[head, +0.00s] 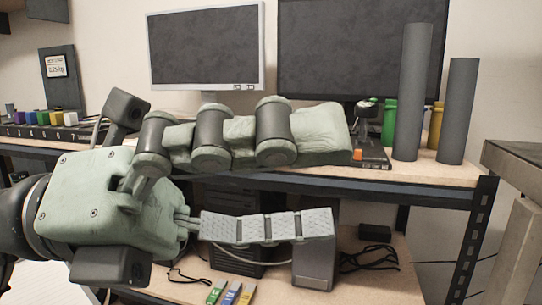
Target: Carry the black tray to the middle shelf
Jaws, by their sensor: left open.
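My left gripper (335,180) is large in the foreground, open, with its fingers pointing right. Nothing is between the fingers; the bench's front edge shows behind the gap. A flat black piece (376,160) with a small orange block on it lies on the bench top, just right of the upper fingertip. The gripper partly hides it, and I cannot tell if it is the black tray. A dark holder (30,130) with several coloured blocks stands at the far left. The lower shelf board (385,268) shows under the bench; I cannot tell which board is the middle shelf.
Two monitors (205,48) stand at the back. Two tall grey cylinders (414,90) stand on the bench top's right, near green and yellow containers. A black post (472,235) supports the right end. Computer cases, cables and small coloured items (230,294) occupy the lower shelf.

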